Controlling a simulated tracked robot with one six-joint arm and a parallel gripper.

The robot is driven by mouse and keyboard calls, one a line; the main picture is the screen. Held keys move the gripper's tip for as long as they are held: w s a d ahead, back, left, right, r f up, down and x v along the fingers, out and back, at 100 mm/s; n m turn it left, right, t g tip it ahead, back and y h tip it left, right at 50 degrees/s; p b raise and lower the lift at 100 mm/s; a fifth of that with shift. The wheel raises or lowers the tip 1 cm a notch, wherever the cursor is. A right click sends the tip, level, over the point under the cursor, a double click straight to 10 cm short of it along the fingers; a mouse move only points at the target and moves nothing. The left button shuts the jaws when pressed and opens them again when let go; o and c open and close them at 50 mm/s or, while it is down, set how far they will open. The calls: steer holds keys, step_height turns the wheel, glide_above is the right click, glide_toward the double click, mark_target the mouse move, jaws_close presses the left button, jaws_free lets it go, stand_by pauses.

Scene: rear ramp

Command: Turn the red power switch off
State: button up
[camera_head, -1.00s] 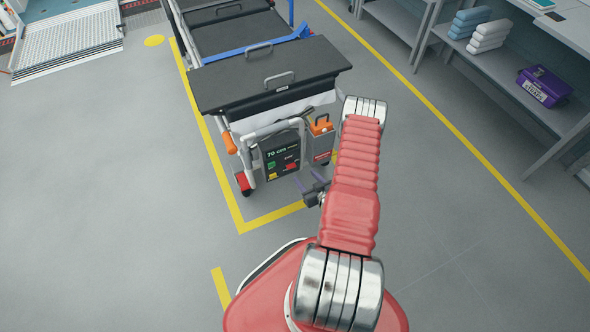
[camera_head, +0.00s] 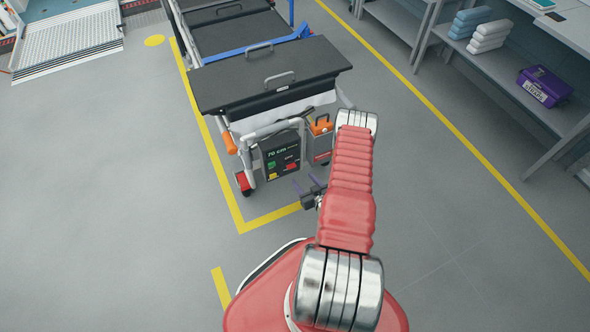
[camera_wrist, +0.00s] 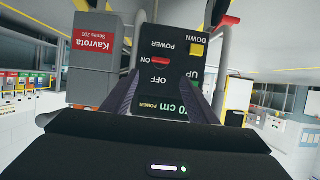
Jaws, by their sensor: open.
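The black control box (camera_head: 280,156) hangs on the near end of the stretcher cart. In the wrist view the box (camera_wrist: 178,48) appears upside down, with POWER, ON and OFF labels. The small red power switch (camera_wrist: 161,61) sits beside the ON label; its exact tilt is hard to tell. My gripper (camera_head: 306,184) is open and empty, low and just right of the box's front. In the wrist view its dark fingers (camera_wrist: 160,88) spread on either side of the box's lower-middle area, with the switch between and beyond them. I see no contact.
A yellow button (camera_wrist: 197,50) is on the same box. A grey and red Kavrota case (camera_wrist: 94,55) is beside it. Cart frame tubes (camera_head: 273,127) run around the box. A shelf unit (camera_head: 500,70) stands at the right. The floor at the left is clear.

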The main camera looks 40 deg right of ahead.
mark_target(292, 166)
steer(key=x, duration=1)
